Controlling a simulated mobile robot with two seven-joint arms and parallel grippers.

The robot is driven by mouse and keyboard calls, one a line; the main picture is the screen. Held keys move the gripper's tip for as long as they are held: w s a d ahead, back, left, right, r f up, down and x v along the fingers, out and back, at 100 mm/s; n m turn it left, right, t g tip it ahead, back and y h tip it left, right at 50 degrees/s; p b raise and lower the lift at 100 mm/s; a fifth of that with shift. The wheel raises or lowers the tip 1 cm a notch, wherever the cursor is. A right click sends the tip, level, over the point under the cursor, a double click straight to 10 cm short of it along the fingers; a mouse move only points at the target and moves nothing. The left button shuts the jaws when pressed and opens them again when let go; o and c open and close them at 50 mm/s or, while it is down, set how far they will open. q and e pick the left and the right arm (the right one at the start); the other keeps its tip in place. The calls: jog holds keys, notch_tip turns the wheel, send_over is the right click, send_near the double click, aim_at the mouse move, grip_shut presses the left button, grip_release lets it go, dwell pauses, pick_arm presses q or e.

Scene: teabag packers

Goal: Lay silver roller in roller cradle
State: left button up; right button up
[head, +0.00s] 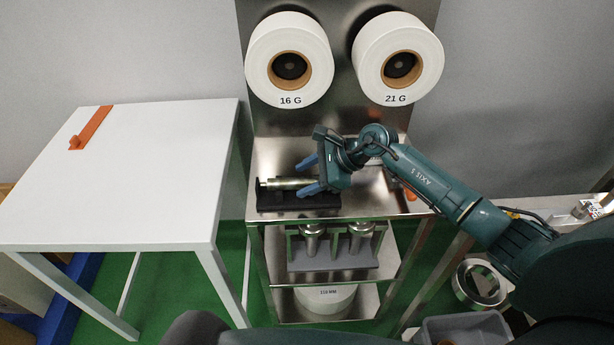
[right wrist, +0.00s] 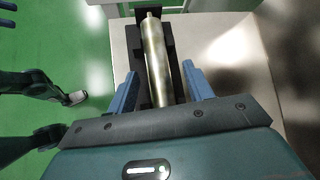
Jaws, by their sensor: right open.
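The silver roller (head: 285,183) lies along the black roller cradle (head: 299,201) on the steel machine's top deck. In the right wrist view the roller (right wrist: 155,60) runs lengthwise over the dark cradle (right wrist: 172,42), its narrow end pin pointing away. My right gripper (head: 310,178) is open at the roller's right end. Its two blue fingers stand on either side of the roller, with a gap on each side, as the right wrist view of the gripper (right wrist: 163,90) shows. The roller's near end is hidden behind the gripper body.
Two large white rolls, 16 G (head: 290,58) and 21 G (head: 398,57), hang on the panel above. Metal rollers stand in a grey rack (head: 335,258) on the shelf below. A white table (head: 140,175) at the left is mostly clear, with an orange piece (head: 91,128) on it.

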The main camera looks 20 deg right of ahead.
pick_arm(q)
jog(key=shift+w, duration=0.1)
pick_arm(e)
jog(key=shift+s+d+r, duration=0.1)
jog(key=shift+d+r, duration=0.1)
jog(key=shift+d, duration=0.05)
pick_arm(q)
jog(key=d+b, duration=0.1)
jog(key=b, duration=0.1)
jog(key=shift+f+b, duration=0.3)
jog(key=shift+b, duration=0.05)
pick_arm(e)
jog(key=v, duration=1.2)
jog(key=shift+d+r, duration=0.15)
jog(key=shift+r, duration=0.05)
jog(key=shift+s, duration=0.15)
